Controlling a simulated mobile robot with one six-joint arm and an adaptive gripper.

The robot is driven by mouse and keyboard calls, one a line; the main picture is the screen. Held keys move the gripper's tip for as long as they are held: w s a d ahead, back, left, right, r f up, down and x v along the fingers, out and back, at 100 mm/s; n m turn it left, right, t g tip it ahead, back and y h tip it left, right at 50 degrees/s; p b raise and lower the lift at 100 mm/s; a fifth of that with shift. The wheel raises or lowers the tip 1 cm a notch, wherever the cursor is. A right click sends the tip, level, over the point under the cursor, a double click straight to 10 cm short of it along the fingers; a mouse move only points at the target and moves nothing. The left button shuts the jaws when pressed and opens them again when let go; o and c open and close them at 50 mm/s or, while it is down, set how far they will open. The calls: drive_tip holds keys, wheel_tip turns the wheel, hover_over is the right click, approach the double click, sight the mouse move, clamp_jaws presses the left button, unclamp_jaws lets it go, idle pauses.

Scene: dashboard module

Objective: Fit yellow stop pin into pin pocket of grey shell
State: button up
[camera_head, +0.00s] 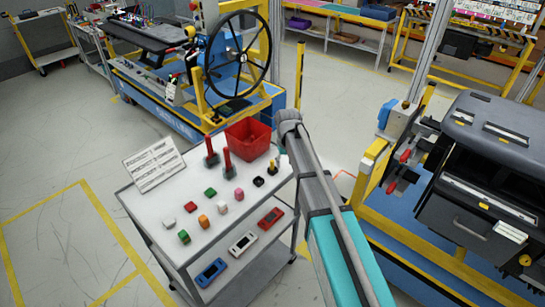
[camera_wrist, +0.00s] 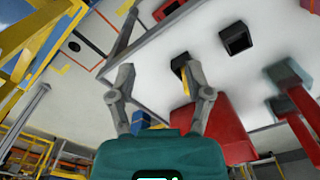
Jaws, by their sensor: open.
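The yellow stop pin (camera_head: 272,169) stands in a small black holder near the right edge of the white trolley top. In the wrist view the yellow pin (camera_wrist: 178,67) shows beside the tip of the right finger, which partly covers it. My gripper (camera_wrist: 162,85) is open with nothing between its fingers. In the head view my arm's end hides the gripper. A dark grey dashboard shell (camera_head: 455,205) stands on the blue and yellow station at the right. I cannot make out its pin pocket.
The trolley top (camera_head: 150,205) also carries a red bin (camera_head: 240,150), red-handled tools (camera_head: 228,163), a black square part (camera_head: 258,181) and several small coloured blocks. In the wrist view the red bin (camera_wrist: 220,125) is close to the right finger. Floor left of the trolley is clear.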

sight(272, 160)
drive_tip(key=w+a+r+p, duration=0.4)
drive_tip(key=r+p, duration=0.3)
drive_tip(key=r, duration=0.2)
drive_tip(key=shift+a+n+p, duration=0.3)
drive_tip(key=shift+a+n, duration=0.1)
drive_tip(key=shift+a, duration=0.35)
drive_tip(key=shift+f, duration=0.1)
wheel_tip(272, 160, down, 8)
drive_tip(key=b, duration=0.8)
drive_tip(key=shift+f+b, duration=0.15)
drive_tip(key=shift+b, duration=0.2)
drive_tip(key=shift+w+d+f+b, duration=0.1)
drive_tip(key=shift+f+b, duration=2.5)
clamp_jaws()
